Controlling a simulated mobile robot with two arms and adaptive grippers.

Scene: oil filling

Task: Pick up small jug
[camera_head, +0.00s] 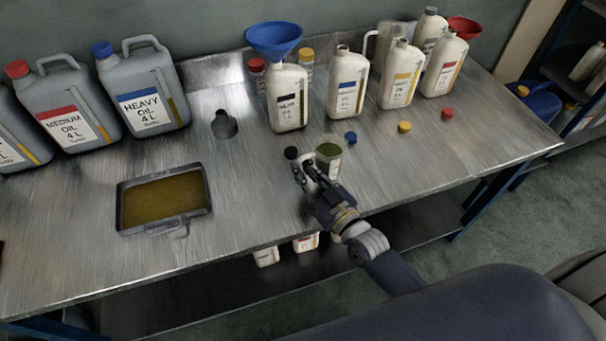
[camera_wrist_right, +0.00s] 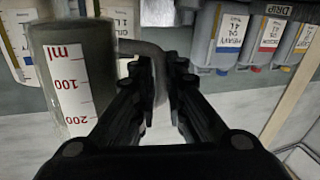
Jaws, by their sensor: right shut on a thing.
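The small jug (camera_head: 328,160) is a clear beaker with dark liquid at the near middle of the metal table. In the right wrist view the small jug (camera_wrist_right: 70,85) fills the left side, with a red ml scale and a grey handle (camera_wrist_right: 158,80). My right gripper (camera_head: 306,170) reaches in from the near edge, beside the jug on its left. In the wrist view my right gripper (camera_wrist_right: 160,68) has its fingers shut on the jug's handle. I cannot tell whether the jug's base touches the table. My left gripper is not in view.
Several oil bottles (camera_head: 346,85) stand behind the jug, one under a blue funnel (camera_head: 273,38). Loose caps lie nearby: black (camera_head: 291,153), blue (camera_head: 351,138), yellow (camera_head: 404,127). Large oil cans (camera_head: 140,85) and an oil-filled tray (camera_head: 122,208) are left. The right table end is clear.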

